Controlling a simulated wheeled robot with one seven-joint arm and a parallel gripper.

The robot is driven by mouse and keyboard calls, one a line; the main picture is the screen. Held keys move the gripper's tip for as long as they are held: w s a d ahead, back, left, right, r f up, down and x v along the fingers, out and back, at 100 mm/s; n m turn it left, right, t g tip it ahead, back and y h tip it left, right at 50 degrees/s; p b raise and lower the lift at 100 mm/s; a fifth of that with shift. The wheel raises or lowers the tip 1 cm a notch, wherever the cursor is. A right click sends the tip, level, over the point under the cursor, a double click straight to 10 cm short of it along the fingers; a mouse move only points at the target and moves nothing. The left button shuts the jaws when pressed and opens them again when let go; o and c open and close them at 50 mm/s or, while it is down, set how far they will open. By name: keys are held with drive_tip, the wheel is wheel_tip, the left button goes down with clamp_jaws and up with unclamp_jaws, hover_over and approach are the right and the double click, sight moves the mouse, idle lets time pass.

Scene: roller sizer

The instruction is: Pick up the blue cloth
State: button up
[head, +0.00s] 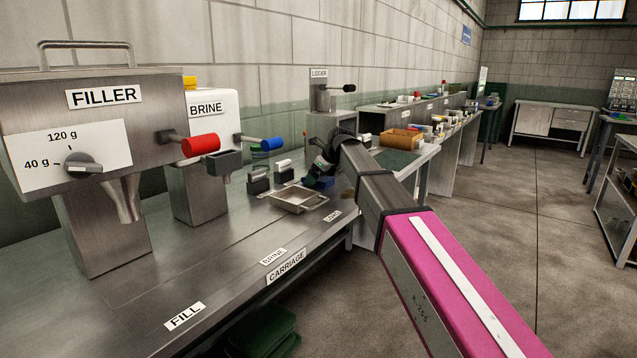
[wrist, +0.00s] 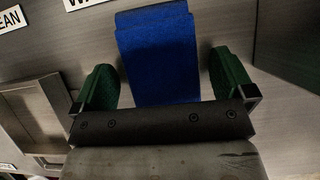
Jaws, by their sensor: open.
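The blue cloth (wrist: 158,50) shows in the wrist view as a thick, folded-looking block on the grey metal bench. Its near end is hidden behind my gripper's dark crossbar. My gripper (wrist: 163,84) is open, with one green-padded finger on each side of the cloth and a gap between each finger and the cloth. I cannot tell how far the fingertips are above the bench. In the head view a small blue patch of the cloth (head: 320,183) shows beside my gripper (head: 320,172), partly hidden by it.
A shallow metal tray (head: 298,198) lies left of my gripper, also seen in the wrist view (wrist: 38,108). Small dark stands (head: 258,181) are behind it. The filler machine (head: 95,140) and brine unit (head: 205,150) stand at left. The bench front is clear.

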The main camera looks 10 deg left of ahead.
drive_tip(key=c, duration=1)
drive_tip(key=shift+o, duration=0.2)
drive_tip(key=shift+r, duration=0.65)
wheel_tip(320, 180, up, 3)
drive_tip(key=shift+w+f, duration=0.1)
drive_tip(key=s+a+r, duration=0.4)
drive_tip(key=s+r, duration=0.3)
drive_tip(key=s, duration=0.4)
drive_tip(key=shift+a, duration=0.3)
